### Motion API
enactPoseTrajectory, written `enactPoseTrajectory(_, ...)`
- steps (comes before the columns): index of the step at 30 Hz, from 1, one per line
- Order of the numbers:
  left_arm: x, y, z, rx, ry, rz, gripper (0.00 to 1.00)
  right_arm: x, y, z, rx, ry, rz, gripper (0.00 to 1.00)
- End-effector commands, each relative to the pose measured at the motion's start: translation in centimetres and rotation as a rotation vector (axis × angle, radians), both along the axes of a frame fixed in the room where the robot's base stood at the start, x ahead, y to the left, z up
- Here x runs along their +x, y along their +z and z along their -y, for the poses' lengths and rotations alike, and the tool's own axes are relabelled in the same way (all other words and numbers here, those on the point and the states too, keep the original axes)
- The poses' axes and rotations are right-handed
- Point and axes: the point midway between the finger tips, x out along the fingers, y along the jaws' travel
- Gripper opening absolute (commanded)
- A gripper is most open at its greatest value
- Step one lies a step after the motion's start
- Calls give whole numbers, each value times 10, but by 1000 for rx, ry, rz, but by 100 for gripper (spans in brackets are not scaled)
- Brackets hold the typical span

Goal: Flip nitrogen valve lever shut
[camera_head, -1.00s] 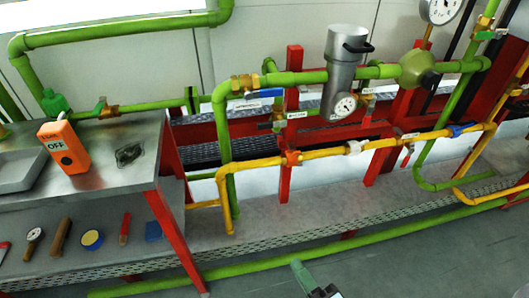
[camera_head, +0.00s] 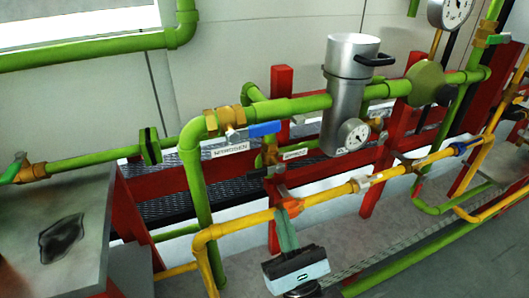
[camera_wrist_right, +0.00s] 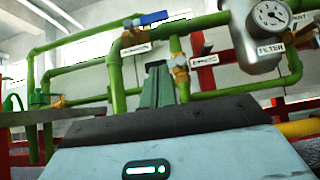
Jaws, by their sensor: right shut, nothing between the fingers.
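The nitrogen valve has a brass body (camera_head: 225,120) on the green pipe, above a white NITROGEN label (camera_head: 231,150). Its blue lever (camera_head: 262,129) lies roughly along the pipe, pointing right. In the right wrist view the blue lever (camera_wrist_right: 152,18) is at the top, above the label (camera_wrist_right: 136,48). My right gripper (camera_head: 284,212) is shut and empty, its green fingers pointing up. In the head view it appears below the lever, near the yellow pipe; they look apart from the lever. In the wrist view the fingers (camera_wrist_right: 157,68) also show below the valve. My left gripper is not in view.
A second brass valve (camera_head: 270,155) with its own label is just right of and below the nitrogen valve. A steel filter cylinder (camera_head: 347,95) with a gauge stands to the right. The yellow pipe (camera_head: 325,193) crosses in front. A metal table (camera_head: 85,215) is at left.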

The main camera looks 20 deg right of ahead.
Motion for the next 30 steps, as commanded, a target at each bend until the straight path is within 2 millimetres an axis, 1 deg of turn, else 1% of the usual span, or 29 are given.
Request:
enactPoseTrajectory(7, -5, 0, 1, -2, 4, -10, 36, 0, 1, 0, -3, -1, -1, 0)
enactPoseTrajectory(11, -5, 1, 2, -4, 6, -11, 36, 6, 7, 0, -3, -2, 1, 0)
enactPoseTrajectory(17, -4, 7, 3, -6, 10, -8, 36, 27, 30, -1, -2, -4, 3, 0)
enactPoseTrajectory(27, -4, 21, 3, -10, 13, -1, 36, 72, 75, -3, -3, -3, 2, 0)
enactPoseTrajectory(30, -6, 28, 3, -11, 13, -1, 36, 71, 90, -3, -3, -1, 1, 0)
